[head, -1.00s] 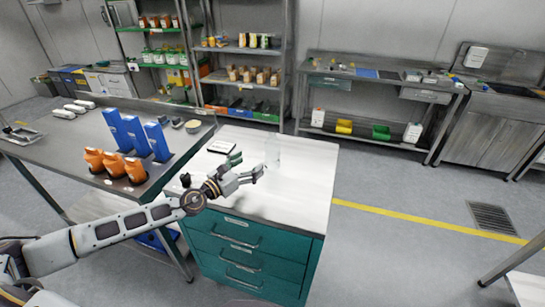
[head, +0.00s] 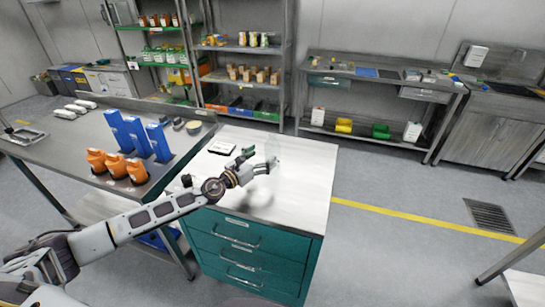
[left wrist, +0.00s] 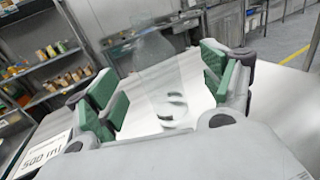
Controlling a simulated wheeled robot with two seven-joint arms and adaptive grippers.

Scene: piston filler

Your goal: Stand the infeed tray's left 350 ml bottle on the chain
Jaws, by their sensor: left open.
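A clear, see-through bottle (head: 273,148) stands upright on the white top of a teal drawer cabinet (head: 305,170). My left gripper (head: 260,160) is open at the bottle, low over the white top. In the left wrist view the bottle (left wrist: 158,75) shows between the two green-padded fingers of the gripper (left wrist: 168,92), with a gap on each side; how deep it sits between them I cannot tell. A card reading 500 ml (left wrist: 42,155) lies to the left; no 350 ml mark shows. I cannot make out an infeed tray or a chain. My right gripper is not in view.
A steel table (head: 60,155) at left holds blue holders (head: 135,135) and orange items (head: 115,163). The small card (head: 222,147) lies behind the gripper on the white top. Shelves stand behind. The cabinet top's right side is clear.

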